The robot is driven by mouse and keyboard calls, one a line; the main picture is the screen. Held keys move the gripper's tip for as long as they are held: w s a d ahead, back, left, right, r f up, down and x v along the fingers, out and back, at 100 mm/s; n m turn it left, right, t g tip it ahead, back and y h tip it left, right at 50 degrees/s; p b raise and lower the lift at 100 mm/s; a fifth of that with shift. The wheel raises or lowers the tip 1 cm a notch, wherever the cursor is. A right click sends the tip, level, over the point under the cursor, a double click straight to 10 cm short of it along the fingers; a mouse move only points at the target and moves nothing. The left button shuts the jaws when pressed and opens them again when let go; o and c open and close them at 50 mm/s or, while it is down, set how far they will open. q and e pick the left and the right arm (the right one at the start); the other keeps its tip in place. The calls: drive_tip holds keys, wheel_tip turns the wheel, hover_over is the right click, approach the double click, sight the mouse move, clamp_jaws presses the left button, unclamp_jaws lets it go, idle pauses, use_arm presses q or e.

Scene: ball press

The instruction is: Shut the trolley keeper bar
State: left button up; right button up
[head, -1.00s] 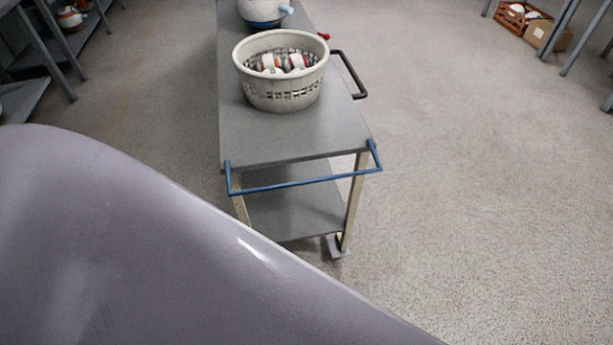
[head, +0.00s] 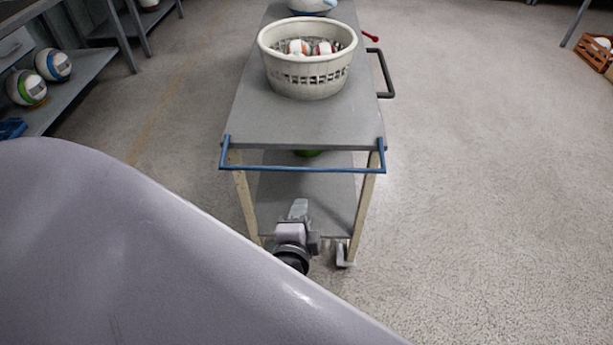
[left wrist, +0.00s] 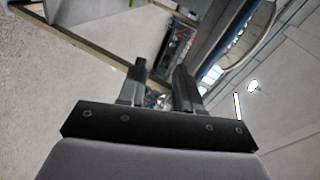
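The trolley (head: 300,126) stands ahead with its near end facing me. The blue keeper bar (head: 302,169) runs across that end on short side arms, slightly below the top deck's edge and standing out from it. My left gripper (head: 298,204) is below the bar, in front of the lower shelf (head: 333,200), pointing up and away. It appears apart from the bar. In the left wrist view its two fingers (left wrist: 160,80) are spread with nothing clearly held between them. My right gripper is not in view.
A black handle (head: 386,75) juts from the trolley's right side. A shelf at left holds balls (head: 26,87). A crate (head: 595,50) lies far right. The floor (head: 470,200) right of the trolley is clear.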

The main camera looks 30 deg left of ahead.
sight(307, 167)
use_arm(q)
drive_tip(key=w+r+y, duration=0.1)
drive_tip(key=r+t+y, duration=0.1)
drive_tip(key=r, duration=0.1)
drive_tip(key=w+r+m+t+y+b, duration=0.1)
drive_tip(key=r, duration=0.1)
drive_tip(key=shift+w+a, duration=0.25)
drive_tip(key=shift+w, duration=0.05)
drive_tip(key=x, duration=0.6)
drive_tip(key=shift+w+a+p, duration=0.15)
drive_tip(key=shift+a+p, duration=0.05)
drive_tip(key=shift+p, duration=0.15)
clamp_jaws()
